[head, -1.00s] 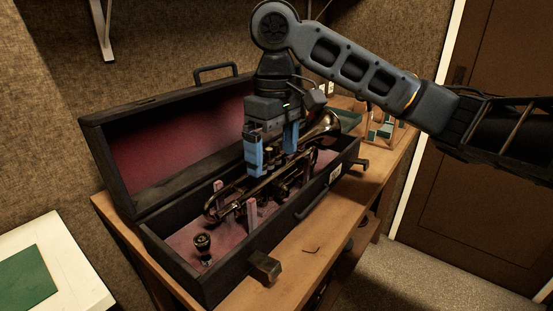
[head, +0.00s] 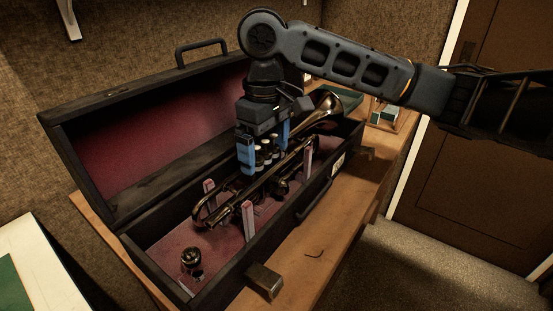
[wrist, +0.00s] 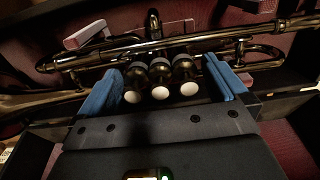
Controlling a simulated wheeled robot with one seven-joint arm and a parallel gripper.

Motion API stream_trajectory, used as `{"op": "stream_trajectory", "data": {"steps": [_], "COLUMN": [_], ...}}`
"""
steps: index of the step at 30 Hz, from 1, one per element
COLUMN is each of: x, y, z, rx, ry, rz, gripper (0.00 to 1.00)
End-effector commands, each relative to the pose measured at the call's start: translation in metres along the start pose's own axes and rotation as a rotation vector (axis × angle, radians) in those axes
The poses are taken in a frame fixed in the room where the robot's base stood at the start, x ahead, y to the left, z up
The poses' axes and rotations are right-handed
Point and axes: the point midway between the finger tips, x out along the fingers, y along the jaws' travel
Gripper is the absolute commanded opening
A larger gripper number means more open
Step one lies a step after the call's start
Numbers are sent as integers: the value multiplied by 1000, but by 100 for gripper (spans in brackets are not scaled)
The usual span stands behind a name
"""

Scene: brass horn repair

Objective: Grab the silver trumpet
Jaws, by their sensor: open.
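The trumpet (head: 262,187) lies in the open case (head: 222,282), dark metal with brassy glints, its bell toward the far right end. In the wrist view the trumpet (wrist: 155,48) runs across the upper part, with three pale-topped valves (wrist: 160,75) side by side. My gripper (head: 265,155) is open over the valves, its blue fingers pointing down. In the wrist view the valves stand between the two fingers of my gripper (wrist: 165,78), with a gap on either side. Whether the fingertips touch any tubing cannot be told.
Pink-padded posts (head: 249,220) stand beside the trumpet in the case. A small dark mouthpiece-like piece (head: 191,260) sits at the case's near left end. The raised lid (head: 130,143) stands behind.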

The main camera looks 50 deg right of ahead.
Motion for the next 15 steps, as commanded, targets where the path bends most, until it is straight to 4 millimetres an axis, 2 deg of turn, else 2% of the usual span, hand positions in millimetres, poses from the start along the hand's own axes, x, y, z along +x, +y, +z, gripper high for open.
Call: {"op": "stream_trajectory", "data": {"steps": [3,6,13,15], "x": [15,22,23,23], "y": [0,0,0,0], "z": [0,0,0,0], "rx": [2,2,1,1], "ry": [-2,0,0,0], "rz": [-1,0,0,0], "gripper": [100,100,100,94]}}
